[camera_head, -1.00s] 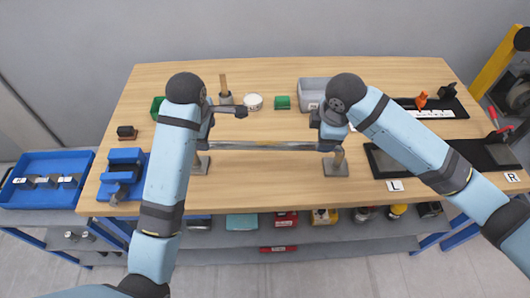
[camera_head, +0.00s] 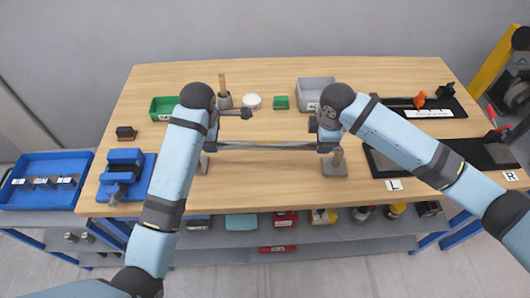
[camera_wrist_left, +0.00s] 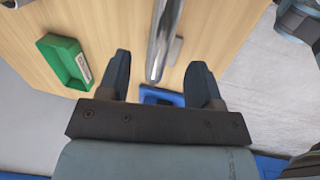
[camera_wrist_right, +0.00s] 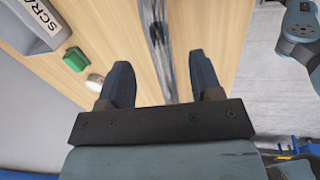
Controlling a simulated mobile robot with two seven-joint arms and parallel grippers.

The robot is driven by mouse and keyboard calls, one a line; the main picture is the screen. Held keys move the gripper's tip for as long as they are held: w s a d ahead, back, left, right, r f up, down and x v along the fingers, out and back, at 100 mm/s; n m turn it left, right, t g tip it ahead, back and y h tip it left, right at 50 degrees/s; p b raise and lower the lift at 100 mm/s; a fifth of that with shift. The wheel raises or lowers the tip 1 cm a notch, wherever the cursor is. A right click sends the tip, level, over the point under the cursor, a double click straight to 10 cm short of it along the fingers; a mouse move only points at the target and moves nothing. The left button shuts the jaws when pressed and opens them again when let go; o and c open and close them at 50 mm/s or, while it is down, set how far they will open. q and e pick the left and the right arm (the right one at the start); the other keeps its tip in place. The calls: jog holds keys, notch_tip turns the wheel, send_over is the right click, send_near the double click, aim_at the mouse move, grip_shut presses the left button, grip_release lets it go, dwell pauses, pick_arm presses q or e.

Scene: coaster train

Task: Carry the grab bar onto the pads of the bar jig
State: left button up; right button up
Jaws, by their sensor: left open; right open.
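The grab bar (camera_head: 265,146), a long shiny metal bar, lies left to right above the bench on two grey stands, with the right stand (camera_head: 335,168) clearest. My left gripper (camera_head: 212,145) is open at the bar's left end; in the left wrist view the bar (camera_wrist_left: 163,40) runs between its fingers (camera_wrist_left: 160,75). My right gripper (camera_head: 325,146) is open at the right end; in the right wrist view the bar (camera_wrist_right: 157,40) lines up between its fingers (camera_wrist_right: 162,75). A dark fixture with L (camera_head: 394,185) and R (camera_head: 510,176) labels, apparently the bar jig, lies right; pads are not distinct.
A green bin (camera_head: 163,116), grey bin (camera_head: 311,84), white round item (camera_head: 252,101) and green block (camera_head: 281,102) stand behind the bar. A blue fixture (camera_head: 140,160) is at left. A black tray (camera_head: 455,127) lies back right. The bench is clear in front of the bar.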

pick_arm(q)
jog(key=f, duration=0.2)
jog(key=w+f, duration=0.1)
jog(key=f, duration=0.4)
jog(key=shift+w+f, duration=0.15)
jog(key=shift+w, duration=0.1)
pick_arm(e)
jog(key=f, duration=0.3)
jog(key=w+f, duration=0.1)
jog(key=f, duration=0.3)
jog(key=shift+w+f, duration=0.15)
jog(key=shift+w, duration=0.05)
pick_arm(q)
grip_shut()
pick_arm(e)
grip_shut()
